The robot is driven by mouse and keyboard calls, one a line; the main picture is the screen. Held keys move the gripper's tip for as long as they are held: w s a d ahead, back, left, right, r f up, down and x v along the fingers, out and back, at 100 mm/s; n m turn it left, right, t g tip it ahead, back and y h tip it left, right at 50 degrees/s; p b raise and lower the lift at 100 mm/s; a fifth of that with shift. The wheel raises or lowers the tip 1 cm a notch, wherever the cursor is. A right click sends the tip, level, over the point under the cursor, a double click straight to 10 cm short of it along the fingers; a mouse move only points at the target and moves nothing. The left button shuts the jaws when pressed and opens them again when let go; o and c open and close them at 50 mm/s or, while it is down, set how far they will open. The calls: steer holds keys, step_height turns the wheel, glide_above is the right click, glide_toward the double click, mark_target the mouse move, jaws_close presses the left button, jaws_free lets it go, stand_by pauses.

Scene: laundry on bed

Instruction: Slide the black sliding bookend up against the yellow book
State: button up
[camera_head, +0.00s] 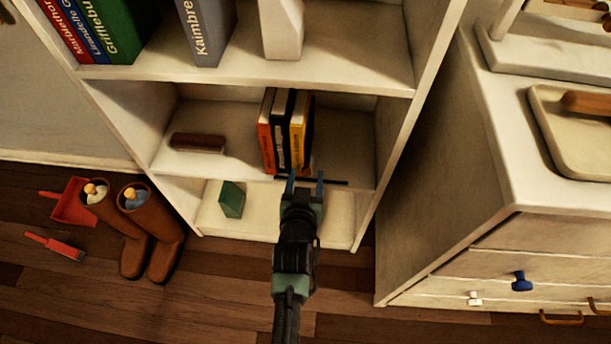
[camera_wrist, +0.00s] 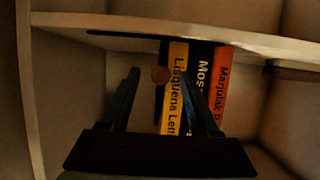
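The yellow book (camera_head: 298,134) stands upright on the middle shelf, the rightmost of the books there. In the wrist view, which is upside down, the yellow book (camera_wrist: 178,85) is left of a black and an orange book. A dark upright, apparently the black sliding bookend (camera_head: 310,128), stands close beside the yellow book on its right; I cannot tell whether they touch.
A dark rail (camera_head: 335,182) runs along the shelf's front edge. A brown brush (camera_head: 198,142) lies left of the books. A green block (camera_head: 231,199) stands on the bottom shelf. The shelf right of the books is clear. A white cabinet (camera_head: 440,180) stands to the right.

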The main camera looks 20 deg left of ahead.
steer(key=p+v, duration=0.4)
steer(key=v, duration=0.9)
steer(key=shift+p, duration=0.3)
steer(key=shift+f, duration=0.1)
